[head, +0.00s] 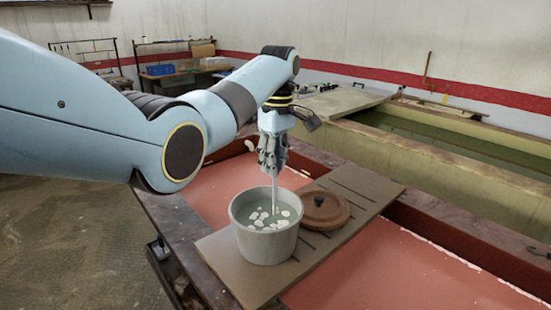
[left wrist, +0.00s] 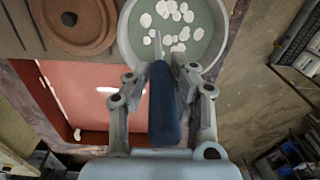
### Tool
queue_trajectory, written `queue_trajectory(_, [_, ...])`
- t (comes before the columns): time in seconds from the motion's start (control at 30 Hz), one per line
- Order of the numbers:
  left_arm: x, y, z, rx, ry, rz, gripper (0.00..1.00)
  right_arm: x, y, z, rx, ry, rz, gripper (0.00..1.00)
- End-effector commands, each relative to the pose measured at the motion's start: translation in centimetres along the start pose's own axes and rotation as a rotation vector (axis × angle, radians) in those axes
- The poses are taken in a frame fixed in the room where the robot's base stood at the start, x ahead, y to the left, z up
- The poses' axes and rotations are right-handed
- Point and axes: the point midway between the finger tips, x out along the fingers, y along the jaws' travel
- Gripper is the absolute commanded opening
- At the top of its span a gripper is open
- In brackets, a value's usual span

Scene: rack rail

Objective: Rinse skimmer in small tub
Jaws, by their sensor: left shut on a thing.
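The small tub (head: 265,244) is a light grey round pot on a brown board. It holds greenish water with several white floating bits, and it also shows at the top of the left wrist view (left wrist: 128,50). My left gripper (head: 272,168) is above the tub, pointing down. It is shut on the skimmer, whose dark blue handle (left wrist: 164,108) lies between the fingers in the left wrist view. The skimmer's pale shaft (head: 275,195) runs down into the tub. Its lower end is hidden, and I cannot tell how deep it sits. My right gripper is not in view.
A brown round lid (head: 325,212) with a dark knob lies on the slatted board (head: 368,185), right beside the tub. The board spans a trough of red liquid (head: 390,275). A long basin of green water (head: 440,140) lies behind. Shelves (head: 165,70) stand at the back left.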

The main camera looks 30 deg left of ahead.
Motion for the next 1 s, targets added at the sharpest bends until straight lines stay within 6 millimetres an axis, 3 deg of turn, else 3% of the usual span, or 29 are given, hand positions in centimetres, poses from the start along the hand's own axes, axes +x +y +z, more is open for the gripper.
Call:
queue_trajectory(0.47, [-1.8,0.0,-0.1,0.0,0.001,0.001,0.0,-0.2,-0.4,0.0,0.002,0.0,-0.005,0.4])
queue_trajectory(1.0, [-0.8,0.1,0.0,0.0,0.001,0.002,0.0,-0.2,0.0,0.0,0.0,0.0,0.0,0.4])
